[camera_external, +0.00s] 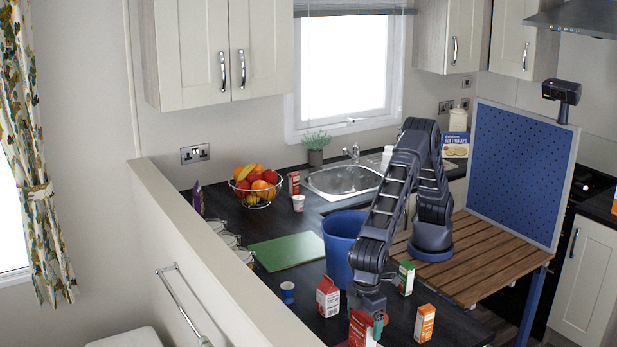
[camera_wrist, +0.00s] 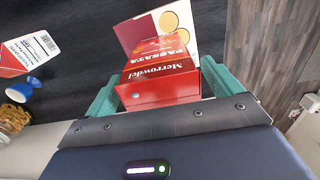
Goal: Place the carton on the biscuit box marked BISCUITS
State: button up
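The carton is red, marked Merrowdel PASSATA (camera_wrist: 158,82), and sits between the teal fingers of my gripper (camera_wrist: 162,92) in the wrist view. Both fingers meet its sides, so my gripper is shut on it. In the external view my gripper (camera_external: 366,322) points down at the counter's near edge, with the red carton (camera_external: 360,331) partly cut off by the frame. A flat dark-red and cream box with round biscuit pictures (camera_wrist: 177,20) shows just beyond the carton in the wrist view. It looks like the biscuit box; the word BISCUITS is not readable. The gap between them cannot be told.
A red-and-white carton (camera_external: 327,298), a green one (camera_external: 406,278) and an orange one (camera_external: 425,322) stand near my gripper. A blue cup (camera_external: 287,292) and a blue bin (camera_external: 341,240) are to the left. A raised partition (camera_external: 220,265) borders the counter.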

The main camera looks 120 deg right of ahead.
notch_tip(320, 180, up, 12)
jog(key=shift+f, duration=0.15)
jog(key=s+d+r+t, duration=0.1)
jog(key=s+d+r, duration=0.45)
jog(key=d, duration=0.35)
jog(key=s+d+r, duration=0.4)
jog(key=s+d, duration=0.3)
jog(key=d, duration=0.3)
jog(key=s+d+r+t, duration=0.1)
jog(key=s+d+r, duration=0.4)
jog(key=d, duration=0.4)
jog(key=s+d+f+t, duration=0.1)
jog(key=s+d+f, duration=0.2)
jog(key=s, duration=0.7)
jog(key=s+d+f, duration=0.4)
jog(key=s+d, duration=0.3)
jog(key=s, duration=0.2)
jog(key=s+d+f+t, duration=0.1)
jog(key=s+d+f, duration=0.2)
jog(key=s+d, duration=0.3)
jog(key=s, duration=0.4)
jog(key=shift+s+f+t, duration=0.3)
jog(key=shift+s+f, duration=0.05)
jog(key=shift+f, duration=0.05)
